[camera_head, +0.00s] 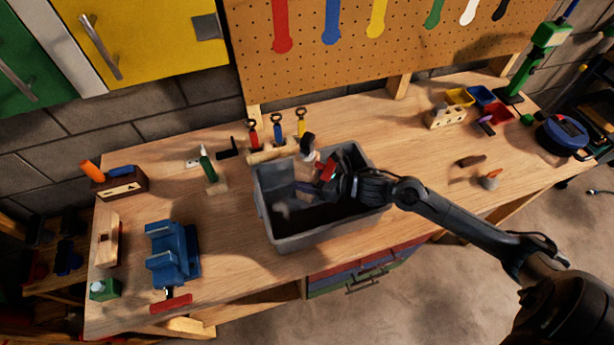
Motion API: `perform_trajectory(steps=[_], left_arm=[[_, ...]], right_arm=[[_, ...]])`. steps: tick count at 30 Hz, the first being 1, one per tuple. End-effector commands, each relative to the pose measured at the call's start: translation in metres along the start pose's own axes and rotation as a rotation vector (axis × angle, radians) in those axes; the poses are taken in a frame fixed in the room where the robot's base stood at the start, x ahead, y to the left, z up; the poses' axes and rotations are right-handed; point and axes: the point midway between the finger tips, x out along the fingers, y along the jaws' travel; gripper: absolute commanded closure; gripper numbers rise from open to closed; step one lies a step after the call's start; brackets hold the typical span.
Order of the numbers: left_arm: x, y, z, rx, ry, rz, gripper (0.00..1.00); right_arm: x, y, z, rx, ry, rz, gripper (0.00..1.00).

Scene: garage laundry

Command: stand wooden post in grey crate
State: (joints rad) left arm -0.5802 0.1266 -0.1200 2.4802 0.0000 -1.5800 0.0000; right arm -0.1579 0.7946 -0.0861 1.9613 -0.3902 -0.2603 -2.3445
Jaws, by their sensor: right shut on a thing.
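The grey crate (316,235) stands open on the middle of the workbench. My right gripper (325,172) reaches in from the right and is over the crate's opening. It is shut on a small, mostly hidden thing. A pale piece with a dark end (311,156) shows at its tip near the crate's back rim, and seems to be the wooden post; its tilt and lower end are hard to make out. A red patch shows beside the fingers. Inside the crate, shadow and my arm hide much of the floor. My left gripper is not in view.
A wooden rack (268,154) with screwdrivers stands close behind the crate. Small coloured bins (486,98) are at the back right. Bench right of the crate is mostly clear.

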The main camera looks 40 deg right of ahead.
Motion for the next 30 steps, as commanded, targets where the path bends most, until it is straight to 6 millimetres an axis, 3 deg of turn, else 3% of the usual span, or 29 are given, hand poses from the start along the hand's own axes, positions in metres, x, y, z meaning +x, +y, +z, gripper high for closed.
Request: perform_trajectory(steps=[11,12,14,30], left_arm=[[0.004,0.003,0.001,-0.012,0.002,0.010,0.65],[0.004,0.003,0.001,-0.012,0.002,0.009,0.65],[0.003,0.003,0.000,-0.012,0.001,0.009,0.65],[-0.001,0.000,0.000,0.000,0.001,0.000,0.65]], right_arm=[[0.001,0.000,-0.002,-0.002,-0.004,0.000,0.86],[0.001,0.000,-0.004,-0.001,0.000,0.000,0.43],[0.001,0.000,-0.002,-0.001,-0.001,0.000,0.34],[-0.009,-0.001,-0.001,-0.002,0.002,-0.002,0.34]])
